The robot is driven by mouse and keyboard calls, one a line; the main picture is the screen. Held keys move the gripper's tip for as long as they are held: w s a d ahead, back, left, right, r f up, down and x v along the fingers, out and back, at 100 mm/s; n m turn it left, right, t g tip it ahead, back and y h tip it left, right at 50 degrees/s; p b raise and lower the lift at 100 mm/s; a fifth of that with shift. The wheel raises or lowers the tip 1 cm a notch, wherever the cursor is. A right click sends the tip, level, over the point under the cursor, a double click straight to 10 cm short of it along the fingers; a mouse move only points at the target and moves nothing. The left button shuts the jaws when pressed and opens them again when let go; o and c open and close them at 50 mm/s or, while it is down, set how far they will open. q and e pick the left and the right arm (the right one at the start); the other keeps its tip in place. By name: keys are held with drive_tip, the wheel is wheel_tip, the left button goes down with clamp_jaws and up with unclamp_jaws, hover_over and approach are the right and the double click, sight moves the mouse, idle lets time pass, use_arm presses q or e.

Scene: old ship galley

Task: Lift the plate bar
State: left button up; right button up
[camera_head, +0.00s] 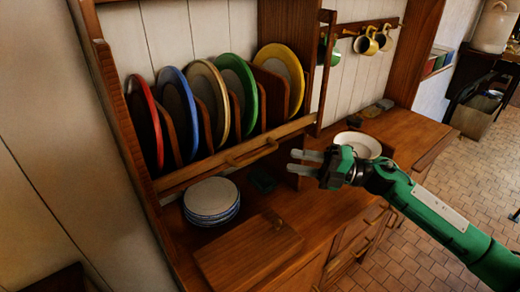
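The plate bar (210,168) is a wooden rail with a wooden handle (252,152). It runs across the low front of a wooden plate rack (113,92). Upright plates stand behind it: red-rimmed (145,120), blue-rimmed (176,105), cream (207,95), green-rimmed (237,88) and yellow-rimmed (279,70). My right gripper (291,161) comes in from the right, its two fingers apart with nothing between them. It points left toward the handle, with a small gap between them in the picture. My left gripper is not in view.
Below the bar, a stack of blue-rimmed plates (211,197) and a wooden board (247,252) rest on the wooden counter (325,205). A white bowl (359,144) sits behind my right gripper. Mugs (366,43) hang on a wall rail. Tiled floor lies to the right.

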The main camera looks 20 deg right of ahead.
sight(260, 153)
drive_tip(key=p+x, duration=0.3)
drive_tip(key=x, duration=0.5)
drive_tip(key=shift+w+a+r+p, duration=0.1)
drive_tip(key=shift+w+a+p, duration=0.1)
drive_tip(key=shift+a+p, duration=0.2)
drive_tip(key=shift+w+a, duration=0.15)
drive_tip(key=shift+a, duration=0.15)
clamp_jaws()
